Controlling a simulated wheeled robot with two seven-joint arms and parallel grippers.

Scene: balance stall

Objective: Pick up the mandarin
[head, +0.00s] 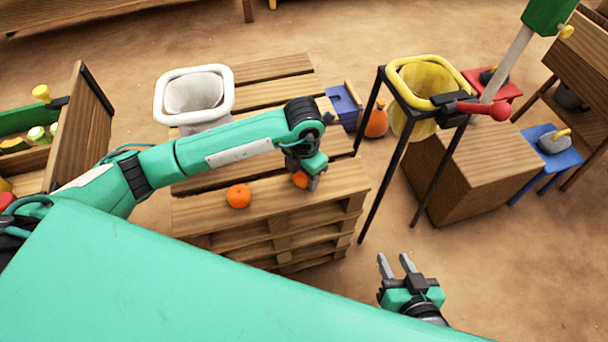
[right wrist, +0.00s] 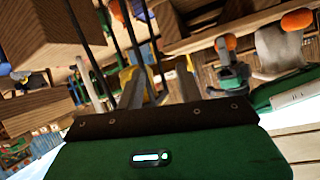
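One mandarin (head: 238,196) sits in the open on the slatted wooden pallet stack, left of my left gripper. A second mandarin (head: 299,179) is at the fingers of my left gripper (head: 307,182), partly hidden by them. I cannot tell whether the fingers press on it or whether it rests on the boards. Two orange fruits also show in the right wrist view, one near my left gripper (right wrist: 230,42) and one at the upper right (right wrist: 298,19). My right gripper (head: 396,266) is open and empty over the floor, right of the pallets.
A white-rimmed bin (head: 160,97) stands behind my left arm. A yellow-rimmed basket (head: 392,80) hangs in a black stand whose legs (head: 370,190) rise right of the pallets. Floor at lower right is clear.

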